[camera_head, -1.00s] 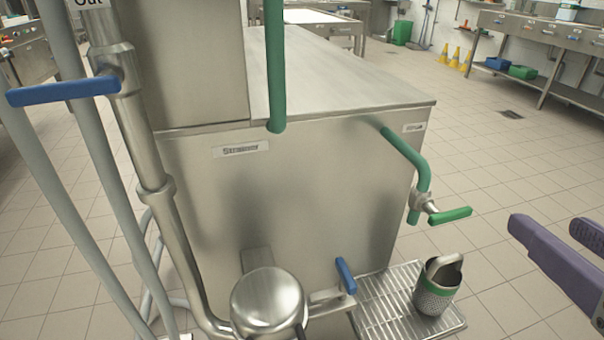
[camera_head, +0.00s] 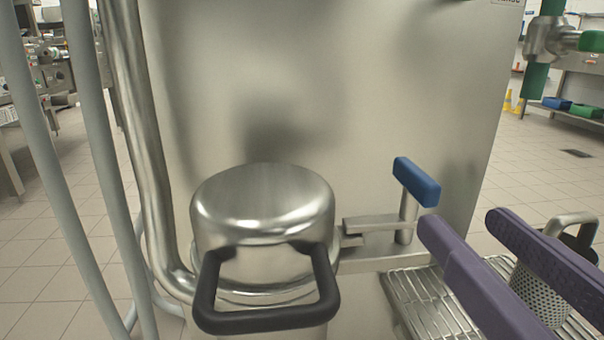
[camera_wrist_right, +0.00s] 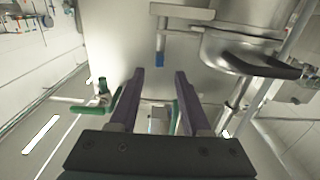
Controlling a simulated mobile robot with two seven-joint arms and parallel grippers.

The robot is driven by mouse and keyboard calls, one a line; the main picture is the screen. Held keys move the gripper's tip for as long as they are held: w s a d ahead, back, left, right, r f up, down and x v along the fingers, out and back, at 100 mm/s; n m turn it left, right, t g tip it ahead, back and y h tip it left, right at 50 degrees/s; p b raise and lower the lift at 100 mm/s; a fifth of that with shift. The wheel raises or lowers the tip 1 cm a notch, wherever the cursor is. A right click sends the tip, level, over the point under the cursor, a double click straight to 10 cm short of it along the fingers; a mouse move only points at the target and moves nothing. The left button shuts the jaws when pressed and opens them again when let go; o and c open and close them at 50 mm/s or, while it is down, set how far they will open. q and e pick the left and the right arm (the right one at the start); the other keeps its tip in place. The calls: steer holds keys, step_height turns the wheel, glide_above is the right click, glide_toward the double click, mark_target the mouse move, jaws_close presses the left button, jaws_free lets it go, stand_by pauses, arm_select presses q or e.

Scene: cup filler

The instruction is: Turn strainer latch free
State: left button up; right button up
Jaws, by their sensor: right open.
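The strainer pot (camera_head: 262,215) is a round steel housing with a domed lid and a black loop handle (camera_head: 268,318) at its front. The strainer latch (camera_head: 416,182) has a blue grip on an upright steel pin, on a bracket right of the pot. In the right wrist view the blue latch grip (camera_wrist_right: 160,44) shows above the fingers, and the pot (camera_wrist_right: 240,50) is at upper right. My right gripper (camera_head: 460,224), with purple fingers, is open and empty, just right of and below the latch in the head view, apart from it. My left gripper is not seen.
A metal grate (camera_head: 425,300) sits right of the pot, with a perforated strainer basket (camera_head: 540,295) partly hidden behind my right fingers. Grey pipes (camera_head: 100,150) stand at the left. A green-handled valve (camera_head: 560,40) is at upper right. The steel cabinet wall (camera_head: 330,90) is behind.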

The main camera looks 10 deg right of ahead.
mark_target(399, 160)
steer(key=w+p, duration=0.1)
steer(key=w, duration=0.3)
steer(key=w+p, duration=0.2)
steer(key=w, duration=0.1)
steer(key=shift+w+a+r, duration=0.1)
steer(key=shift+w+r, duration=0.1)
steer(key=shift+w, duration=0.15)
steer(key=shift+w+f, duration=0.1)
steer(key=shift+w, duration=0.75)
steer(key=shift+c, duration=1.3)
jaws_close()
